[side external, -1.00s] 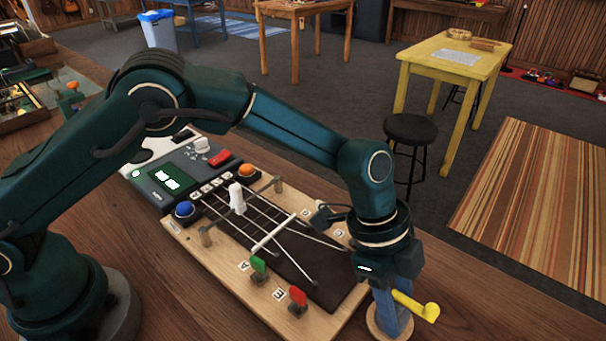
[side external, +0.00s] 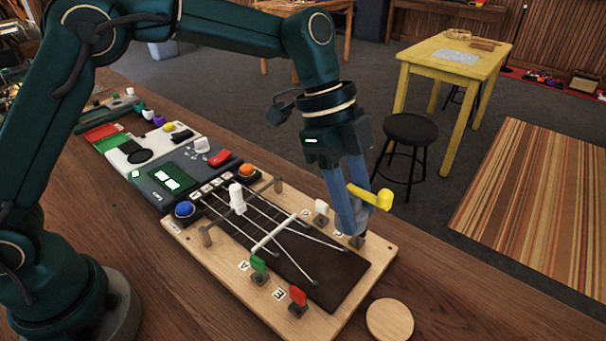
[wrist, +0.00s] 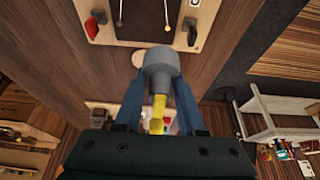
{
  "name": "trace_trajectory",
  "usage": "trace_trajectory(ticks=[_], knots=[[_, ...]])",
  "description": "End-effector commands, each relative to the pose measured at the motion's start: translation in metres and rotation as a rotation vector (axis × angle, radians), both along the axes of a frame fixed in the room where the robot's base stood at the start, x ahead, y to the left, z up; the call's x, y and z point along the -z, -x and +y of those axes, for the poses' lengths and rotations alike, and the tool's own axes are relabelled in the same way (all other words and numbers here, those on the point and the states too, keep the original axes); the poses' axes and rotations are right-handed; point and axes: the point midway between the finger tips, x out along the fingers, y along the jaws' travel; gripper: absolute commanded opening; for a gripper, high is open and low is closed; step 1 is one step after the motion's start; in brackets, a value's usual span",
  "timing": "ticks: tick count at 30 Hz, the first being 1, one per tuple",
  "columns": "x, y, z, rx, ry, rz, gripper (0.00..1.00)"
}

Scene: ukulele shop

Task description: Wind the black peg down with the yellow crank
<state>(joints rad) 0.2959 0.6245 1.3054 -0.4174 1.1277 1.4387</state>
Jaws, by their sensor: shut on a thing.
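My gripper (side external: 350,215) is shut on the yellow crank (side external: 370,197) and holds it above the far right corner of the wooden board (side external: 205,255). In the wrist view the crank's grey socket end (wrist: 162,66) sticks out past the fingers, with its yellow handle (wrist: 157,112) between them. The black peg (wrist: 192,30) stands on the board in the wrist view, ahead and to the right of the socket and apart from it in the picture. In the side view my fingers and the crank mostly hide that peg.
A red peg (side external: 298,295), a green peg (side external: 258,264) and a white peg (side external: 321,207) stand on the board around the strings. The round wooden disc (side external: 390,319) is bare beside the board. A grey console (side external: 170,180) adjoins the board's far left end.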

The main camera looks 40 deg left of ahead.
Motion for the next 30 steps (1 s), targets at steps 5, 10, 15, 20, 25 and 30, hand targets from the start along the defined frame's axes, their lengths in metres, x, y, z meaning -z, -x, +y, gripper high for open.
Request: trace_trajectory(ticks=[5,10,15,20,25,30], knots=[[-0.014,-0.004,0.009,-0.003,0.003,0.004,0.00],[-0.022,-0.018,0.007,0.000,0.006,0.000,0.00],[-0.023,-0.032,0.005,0.001,0.004,-0.005,0.00],[-0.020,-0.041,0.005,0.002,0.003,-0.008,0.00],[-0.010,-0.045,0.005,0.000,0.000,-0.001,0.00],[-0.001,-0.044,0.005,0.000,0.000,0.001,0.00]])
